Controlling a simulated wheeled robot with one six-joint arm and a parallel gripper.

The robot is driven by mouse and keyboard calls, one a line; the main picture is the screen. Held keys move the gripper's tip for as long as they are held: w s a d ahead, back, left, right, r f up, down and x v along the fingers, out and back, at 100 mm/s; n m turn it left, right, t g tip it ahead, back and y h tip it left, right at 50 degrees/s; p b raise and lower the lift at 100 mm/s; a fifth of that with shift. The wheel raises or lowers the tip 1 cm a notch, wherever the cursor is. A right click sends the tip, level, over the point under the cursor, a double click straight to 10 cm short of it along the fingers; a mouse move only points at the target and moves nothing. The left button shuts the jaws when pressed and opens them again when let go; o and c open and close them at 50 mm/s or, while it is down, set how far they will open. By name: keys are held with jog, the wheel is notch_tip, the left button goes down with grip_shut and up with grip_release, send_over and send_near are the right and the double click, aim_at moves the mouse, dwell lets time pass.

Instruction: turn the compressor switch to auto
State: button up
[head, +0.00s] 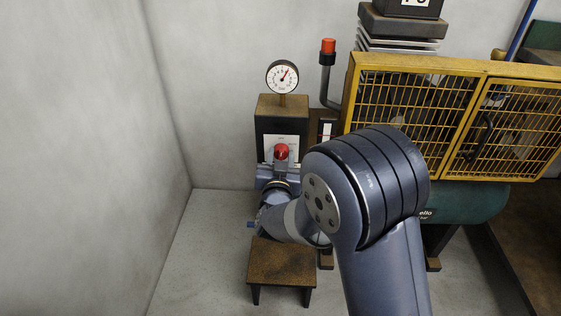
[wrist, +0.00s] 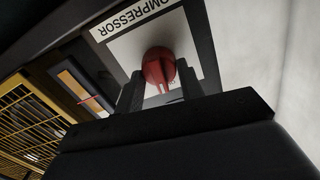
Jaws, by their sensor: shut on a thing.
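The compressor switch is a round red knob with a raised grip (head: 281,152), on a white plate on the front of a dark box (head: 281,122). In the wrist view the red knob (wrist: 158,68) sits on the plate below a label reading COMPRESSOR (wrist: 133,18), which appears upside down. My gripper (wrist: 157,90) is at the knob, with one dark finger on each side of its grip, and is shut on it. In the head view my wrist hides most of the fingers. I cannot read the switch's position marks.
A pressure gauge (head: 282,77) stands on top of the box. A red-capped lever (head: 328,52) rises to its right. A yellow mesh guard (head: 455,115) stands further right. A low brown stool (head: 281,262) is below my wrist. The floor at left is clear.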

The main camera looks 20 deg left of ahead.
jog(key=m+b, duration=0.7)
jog(key=b, duration=0.1)
jog(key=shift+d+f+m, duration=0.15)
jog(key=shift+f+m, duration=0.1)
jog(key=shift+m, duration=0.15)
jog(key=shift+r+m+b, duration=0.1)
jog(key=shift+m+b, duration=1)
jog(key=shift+m, duration=0.1)
jog(key=o, duration=1)
jog(key=shift+s, duration=0.1)
jog(key=shift+p+v, duration=1.35)
jog(key=shift+v, duration=3.95)
